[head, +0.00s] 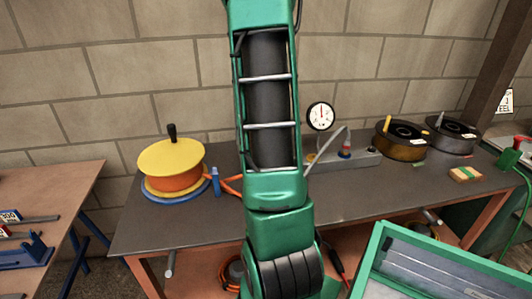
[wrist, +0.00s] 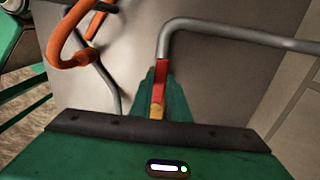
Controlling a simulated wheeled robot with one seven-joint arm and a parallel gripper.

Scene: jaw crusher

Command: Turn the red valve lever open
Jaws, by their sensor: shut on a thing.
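In the wrist view, a narrow red lever (wrist: 159,82) with a yellow-orange part at its near end lies between the green fingers of my gripper (wrist: 163,94). The gripper is shut on it. The lever's far end meets the bend of a grey pipe (wrist: 240,34), which runs off to the right. The valve body cannot be made out, and the fingers cover part of the lever. In the head view my arm fills the middle, and neither the gripper nor the held lever shows there.
An orange hose (wrist: 62,45) curves at the left of the wrist view. The head view shows a dark bench (head: 190,235) with a yellow-orange reel (head: 172,168), a pressure gauge (head: 320,116) and two dark spools (head: 402,140). A green-framed box (head: 372,250) stands at front right.

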